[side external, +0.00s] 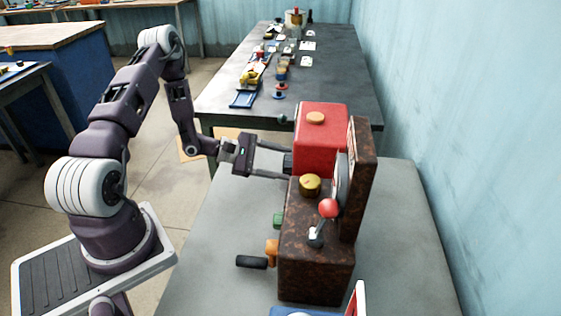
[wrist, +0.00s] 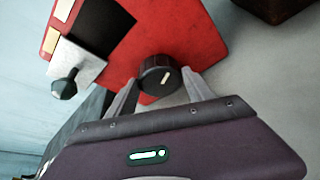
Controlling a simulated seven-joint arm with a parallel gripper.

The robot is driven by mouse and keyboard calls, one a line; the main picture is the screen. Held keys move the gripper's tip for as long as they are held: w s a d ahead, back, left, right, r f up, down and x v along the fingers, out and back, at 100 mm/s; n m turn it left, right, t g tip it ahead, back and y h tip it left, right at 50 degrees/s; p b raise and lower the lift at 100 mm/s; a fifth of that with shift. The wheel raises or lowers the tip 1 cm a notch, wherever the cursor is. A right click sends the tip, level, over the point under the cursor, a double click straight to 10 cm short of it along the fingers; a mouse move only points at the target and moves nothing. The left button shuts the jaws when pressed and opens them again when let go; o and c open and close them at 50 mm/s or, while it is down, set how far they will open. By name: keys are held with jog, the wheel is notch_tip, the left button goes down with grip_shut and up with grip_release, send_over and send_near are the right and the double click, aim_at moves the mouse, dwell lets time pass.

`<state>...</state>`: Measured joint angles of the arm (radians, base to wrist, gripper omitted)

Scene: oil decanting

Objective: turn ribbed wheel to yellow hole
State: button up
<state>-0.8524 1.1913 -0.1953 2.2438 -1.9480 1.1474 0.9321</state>
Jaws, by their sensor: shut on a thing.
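The ribbed wheel (wrist: 153,70) is a small black knob with a pale pointer mark on its face, on the red box (wrist: 190,45) in the wrist view. The mark slants slightly, from lower left to upper right. My gripper (wrist: 162,80) is shut on the wheel, one finger on each side. In the side external view my gripper (side external: 284,162) reaches the near left face of the red box (side external: 320,140), and the wheel (side external: 288,163) shows dark at the fingertips. I cannot make out a yellow hole in either view.
Beside the wheel are a dark square, pale patches and a grey plate with a green knob (wrist: 64,88). A rust-brown machine (side external: 315,265) with a brass cap (side external: 310,185), red ball lever (side external: 328,208) and black handle (side external: 251,262) stands close. The grey table (side external: 215,240) is clear at left.

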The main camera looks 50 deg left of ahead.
jog(key=m+t+y, duration=0.1)
jog(key=m, duration=0.2)
jog(key=shift+s+d+f+t, duration=0.1)
jog(key=shift+t, duration=0.3)
jog(key=shift+m, duration=0.3)
jog(key=o, duration=1.4)
jog(key=shift+c, duration=0.2)
